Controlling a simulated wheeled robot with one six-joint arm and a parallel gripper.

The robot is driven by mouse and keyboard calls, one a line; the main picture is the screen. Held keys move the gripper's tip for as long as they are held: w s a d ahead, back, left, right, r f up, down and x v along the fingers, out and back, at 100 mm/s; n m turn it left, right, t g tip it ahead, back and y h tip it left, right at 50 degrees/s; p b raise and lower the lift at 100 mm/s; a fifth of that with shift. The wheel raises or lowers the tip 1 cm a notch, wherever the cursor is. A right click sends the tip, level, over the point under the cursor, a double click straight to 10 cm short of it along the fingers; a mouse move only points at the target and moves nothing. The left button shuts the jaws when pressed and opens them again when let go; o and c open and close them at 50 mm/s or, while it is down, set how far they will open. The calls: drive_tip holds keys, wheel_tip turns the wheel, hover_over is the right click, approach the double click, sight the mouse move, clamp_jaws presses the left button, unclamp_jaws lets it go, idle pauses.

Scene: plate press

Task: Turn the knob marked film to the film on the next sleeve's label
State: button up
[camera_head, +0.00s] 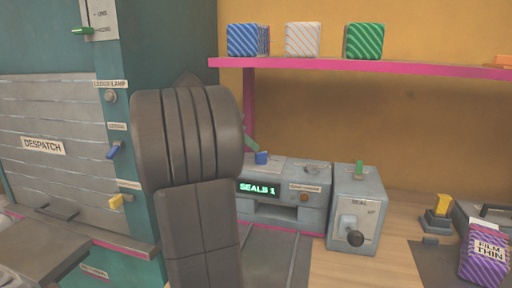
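A purple striped sleeve (482,262) stands at the right edge, and its label reads "FILM THIN". The grey machine (260,212) with a display reading "SEALS 1" stands at the back of the table. My gripper is not in view; my dark arm fills the middle of the picture and hides the machine's left part.
Blue, white and green striped blocks stand on the pink-edged shelf (400,68). A "DESPATCH" shutter (45,120) and a teal post with switches are at left. Bare wood (385,262) shows right of the box.

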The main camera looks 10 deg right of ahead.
sight(259, 153)
drive_tip(key=shift+v, duration=1.4)
drive_tip(key=b+x, duration=0.1)
drive_tip(key=x, duration=0.6)
drive_tip(key=shift+d+f, duration=0.2)
drive_tip(key=shift+d, duration=0.1)
drive_tip(key=shift+n+t, duration=0.3)
drive_tip(key=shift+w+r, duration=0.1)
